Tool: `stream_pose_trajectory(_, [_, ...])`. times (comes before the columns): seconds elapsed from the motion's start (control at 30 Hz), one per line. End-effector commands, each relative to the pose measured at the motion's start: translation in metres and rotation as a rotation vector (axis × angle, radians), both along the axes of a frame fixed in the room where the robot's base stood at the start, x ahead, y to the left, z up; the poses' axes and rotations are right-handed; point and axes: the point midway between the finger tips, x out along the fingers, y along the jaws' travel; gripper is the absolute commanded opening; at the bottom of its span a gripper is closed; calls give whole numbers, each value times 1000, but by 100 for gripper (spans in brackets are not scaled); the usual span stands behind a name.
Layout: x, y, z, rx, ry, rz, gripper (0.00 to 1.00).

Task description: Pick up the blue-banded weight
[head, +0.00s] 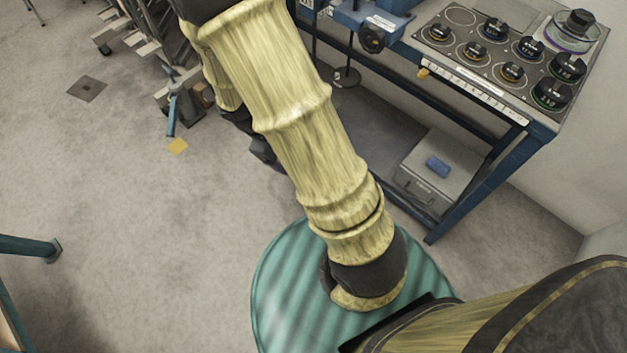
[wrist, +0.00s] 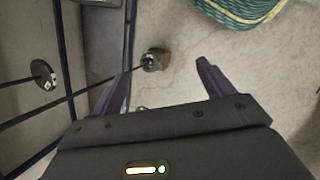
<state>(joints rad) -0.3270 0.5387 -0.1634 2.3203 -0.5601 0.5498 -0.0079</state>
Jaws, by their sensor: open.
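Several dark-topped weights with coloured bands stand in the weight tray (head: 465,82) on the bench at the upper right of the head view.
A blue vise (head: 372,22) is left of the tray. A grey metal box (head: 440,172) sits on the bench's lower shelf. In the wrist view, a teal rope coil (wrist: 240,14) lies on the floor.

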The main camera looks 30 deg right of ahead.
Motion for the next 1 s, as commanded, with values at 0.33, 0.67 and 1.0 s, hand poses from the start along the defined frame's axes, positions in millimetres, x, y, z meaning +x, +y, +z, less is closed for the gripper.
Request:
stream_pose_trajectory(0.33, [23,-9,-148,-230,166,311,80])
stream_pose_trajectory(0.67, [53,-13,-268,-468,296,617,80])
stream_pose_trajectory(1.0, [88,-5,-378,-723,397,930,80])
